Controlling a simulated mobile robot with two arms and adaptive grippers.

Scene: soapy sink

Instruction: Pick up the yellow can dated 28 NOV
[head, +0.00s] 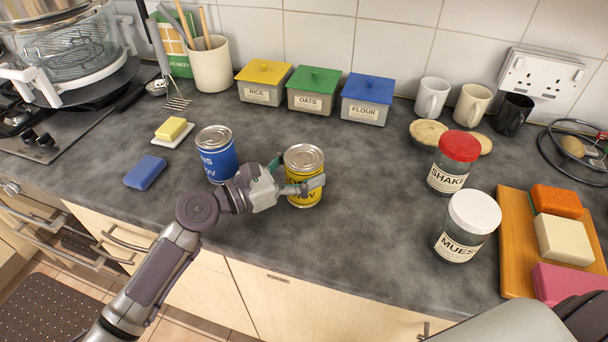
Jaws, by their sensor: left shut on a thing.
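The yellow can (303,162) stands upright on the grey worktop near its front edge. Its label shows part of a date ending in "OV"; the rest is hidden behind my gripper. My left gripper (300,187) reaches in from the left and is shut on the yellow can, with fingers around its side. A blue can (216,153) stands just left of it, its label partly showing "NS" and "OV". My right gripper is not clearly in view; a grey part of my own body shows at the bottom right.
Rice (263,82), oats (314,90) and flour (366,99) boxes stand at the back. A red-lidded jar (453,162) and a white-lidded jar (466,226) stand right, beside an orange board (517,245). A blue sponge (145,172) lies left. Worktop between yellow can and jars is clear.

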